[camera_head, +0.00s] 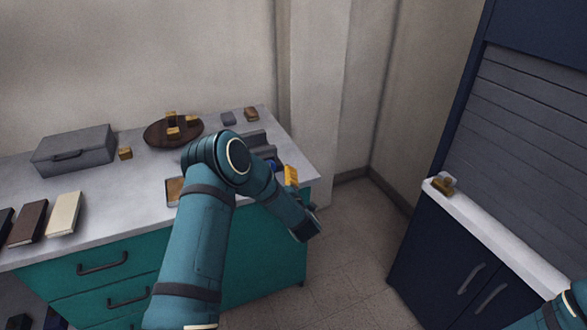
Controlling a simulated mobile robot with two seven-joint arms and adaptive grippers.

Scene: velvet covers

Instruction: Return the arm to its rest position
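My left arm (200,250) is teal and rises from the bottom of the head view. It bends at a round elbow joint (237,156) in front of the counter, and its forearm (285,207) slopes down to the right past the counter's right end. The forearm's dark far end (306,231) is over the floor side of the counter, and no fingers show there. Only a small piece of my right arm (565,308) shows at the bottom right corner. Its gripper is outside the view.
A teal counter with a grey top (110,190) bears a grey case (74,150), books (64,214), a dark round tray (160,143) with yellowish blocks, and a yellow object (291,175) near the forearm. A navy cabinet (440,265) stands right. Floor (345,235) lies between.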

